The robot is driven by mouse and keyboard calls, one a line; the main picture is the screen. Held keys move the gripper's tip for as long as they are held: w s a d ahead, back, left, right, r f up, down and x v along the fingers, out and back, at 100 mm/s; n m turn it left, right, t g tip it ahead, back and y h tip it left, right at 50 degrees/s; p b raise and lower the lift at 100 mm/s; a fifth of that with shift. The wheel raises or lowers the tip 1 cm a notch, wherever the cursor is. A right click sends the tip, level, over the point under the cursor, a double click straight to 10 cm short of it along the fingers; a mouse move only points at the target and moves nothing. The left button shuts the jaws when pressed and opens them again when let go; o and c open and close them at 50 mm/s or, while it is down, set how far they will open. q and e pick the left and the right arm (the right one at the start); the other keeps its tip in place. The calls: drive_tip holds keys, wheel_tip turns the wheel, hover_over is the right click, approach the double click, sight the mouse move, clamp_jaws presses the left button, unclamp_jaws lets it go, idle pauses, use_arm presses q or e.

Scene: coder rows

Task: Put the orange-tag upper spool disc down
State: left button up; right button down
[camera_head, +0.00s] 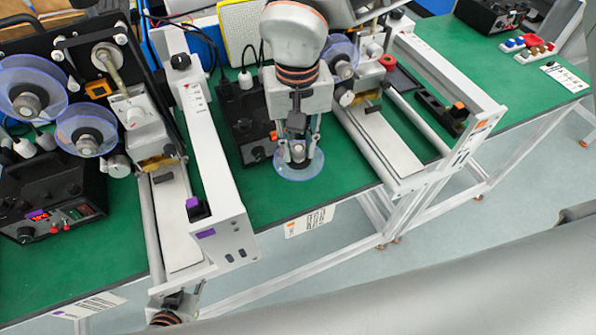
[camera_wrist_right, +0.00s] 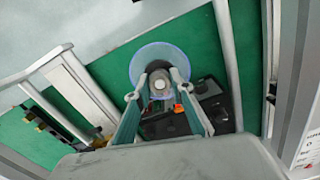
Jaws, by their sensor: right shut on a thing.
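A clear disc with a blue-violet rim (camera_head: 288,173) is under my right gripper (camera_head: 298,148) in the head view. My right gripper points down and is shut on the disc's central hub. The disc lies flat over the green bench near its front edge; I cannot tell whether it touches the bench. In the right wrist view the disc (camera_wrist_right: 141,62) sits beyond the two fingers (camera_wrist_right: 160,88), with its pale hub between their tips. A dark part at the lower left of the head view may be my left gripper (camera_head: 175,302); its fingers are not clear.
A white machine frame with an orange tag (camera_head: 480,125) stands right of the disc. Another with a purple tag (camera_head: 225,215) stands left. A black control box (camera_head: 245,120) is behind the disc. Green bench (camera_head: 250,190) is bare left of the disc.

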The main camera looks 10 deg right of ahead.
wheel_tip(320, 180, down, 6)
drive_tip(key=shift+r, duration=0.25)
wheel_tip(320, 180, down, 4)
drive_tip(key=shift+r, duration=0.1)
drive_tip(key=c, duration=1.8)
unclamp_jaws()
use_arm(q)
drive_tip(key=shift+w+r, duration=0.2)
drive_tip(key=shift+w, duration=0.05)
use_arm(e)
drive_tip(key=shift+o, duration=0.2)
wheel_tip(320, 180, up, 12)
use_arm(q)
drive_tip(key=shift+f, duration=0.1)
drive_tip(key=shift+s, duration=0.1)
